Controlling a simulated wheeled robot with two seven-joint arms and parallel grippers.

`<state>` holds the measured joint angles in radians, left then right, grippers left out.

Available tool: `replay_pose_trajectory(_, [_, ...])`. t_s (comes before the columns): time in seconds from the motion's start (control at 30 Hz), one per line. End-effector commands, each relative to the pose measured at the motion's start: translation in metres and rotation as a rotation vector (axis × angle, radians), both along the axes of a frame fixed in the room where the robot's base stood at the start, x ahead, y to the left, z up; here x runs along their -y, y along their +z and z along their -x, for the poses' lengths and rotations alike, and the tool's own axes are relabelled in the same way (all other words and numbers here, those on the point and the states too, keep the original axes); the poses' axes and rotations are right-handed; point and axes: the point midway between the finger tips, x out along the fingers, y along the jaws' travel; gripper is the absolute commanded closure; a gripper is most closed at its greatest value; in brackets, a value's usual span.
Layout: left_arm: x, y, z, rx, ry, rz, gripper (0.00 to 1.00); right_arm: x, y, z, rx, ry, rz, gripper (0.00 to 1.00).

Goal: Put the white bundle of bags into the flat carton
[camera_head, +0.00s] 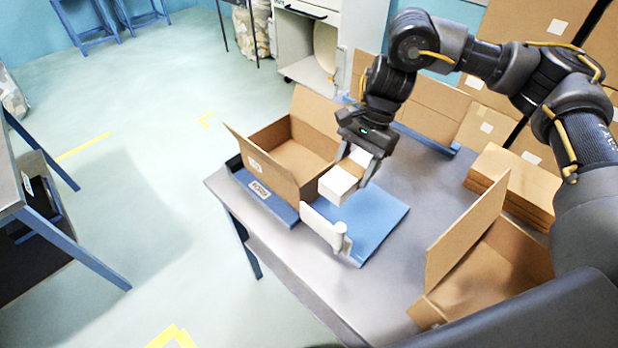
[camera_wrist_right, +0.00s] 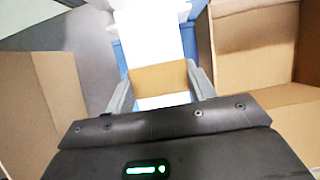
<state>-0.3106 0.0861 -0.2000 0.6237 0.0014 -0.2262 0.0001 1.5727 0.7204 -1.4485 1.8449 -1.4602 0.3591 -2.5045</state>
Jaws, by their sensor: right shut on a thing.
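The white bundle of bags (camera_head: 337,186) is a small block with a brown band. My right gripper (camera_head: 358,170) is shut on it and holds it above the blue mat (camera_head: 385,217), beside the open carton at left. The banded part (camera_wrist_right: 158,78) shows between the fingers in the right wrist view. One open brown carton (camera_head: 280,165) stands at the left of the table with its flaps up. Another open carton (camera_head: 490,275) is at the near right. I cannot tell for sure which one is the flat carton. My left gripper is not in view.
A white upright plate with a roller (camera_head: 325,228) stands at the mat's near edge, close to the bundle. A stack of flat brown cardboard (camera_head: 515,188) lies at the right. Bare grey table (camera_head: 300,262) shows in front. A white cabinet (camera_head: 310,45) stands behind.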

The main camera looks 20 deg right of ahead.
Motion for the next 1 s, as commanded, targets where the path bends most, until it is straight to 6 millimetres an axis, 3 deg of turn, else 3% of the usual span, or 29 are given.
replay_pose_trajectory(0.03, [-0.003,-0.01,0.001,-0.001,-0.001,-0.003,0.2,0.0,-0.014,0.0,-0.002,-0.001,0.0,0.72])
replay_pose_trajectory(0.1, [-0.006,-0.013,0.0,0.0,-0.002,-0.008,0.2,0.0,-0.021,0.0,0.001,0.0,0.0,0.72])
replay_pose_trajectory(0.37, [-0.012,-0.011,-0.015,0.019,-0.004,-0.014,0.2,0.0,-0.032,0.001,-0.003,0.0,-0.001,0.72])
replay_pose_trajectory(0.6, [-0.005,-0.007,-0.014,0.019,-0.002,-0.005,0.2,-0.001,-0.072,0.001,-0.004,-0.001,-0.001,0.72])
replay_pose_trajectory(0.87, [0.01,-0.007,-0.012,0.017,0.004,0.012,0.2,0.0,-0.084,0.0,0.0,0.0,0.0,0.72])
replay_pose_trajectory(1.0, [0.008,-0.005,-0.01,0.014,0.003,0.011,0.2,0.0,-0.104,0.001,-0.004,-0.002,0.0,0.72])
